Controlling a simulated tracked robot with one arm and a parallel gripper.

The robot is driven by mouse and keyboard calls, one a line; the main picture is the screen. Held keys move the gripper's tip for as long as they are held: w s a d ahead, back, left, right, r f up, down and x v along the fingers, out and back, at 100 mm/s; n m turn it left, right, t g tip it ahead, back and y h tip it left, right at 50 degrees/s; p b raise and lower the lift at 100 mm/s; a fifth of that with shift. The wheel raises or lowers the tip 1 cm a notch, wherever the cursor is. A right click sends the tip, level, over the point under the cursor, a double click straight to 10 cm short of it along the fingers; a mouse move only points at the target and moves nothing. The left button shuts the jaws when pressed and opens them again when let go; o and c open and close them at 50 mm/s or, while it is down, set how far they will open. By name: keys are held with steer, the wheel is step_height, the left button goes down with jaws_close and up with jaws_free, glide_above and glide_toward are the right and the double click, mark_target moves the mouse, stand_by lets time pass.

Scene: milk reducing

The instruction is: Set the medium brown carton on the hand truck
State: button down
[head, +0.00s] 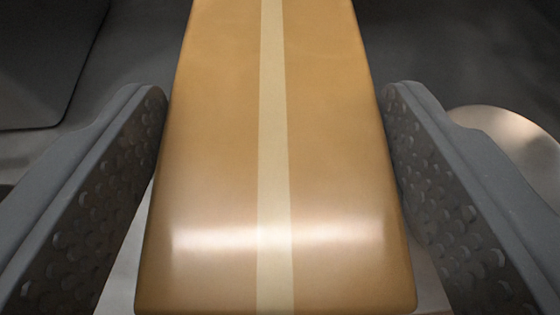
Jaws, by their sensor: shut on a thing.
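A brown carton (220,150) with a pale tape stripe down its middle fills the centre of the head view. Its top runs out of the picture at the upper edge. My gripper (275,110) is shut on the carton, with one dark perforated finger on its left side and one on its right. The carton hides what lies directly behind it. I cannot make out the hand truck in this view.
A dark grey panel-like shape (45,60) stands at the upper left. A pale rounded object (515,140) shows at the right, partly behind the right finger. The dark grey surface between them looks bare.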

steer(key=shift+r, duration=0.1)
steer(key=shift+c, duration=1.8)
jaws_free()
steer(key=p+v, duration=0.2)
steer(key=v, duration=1)
steer(key=shift+p, duration=0.4)
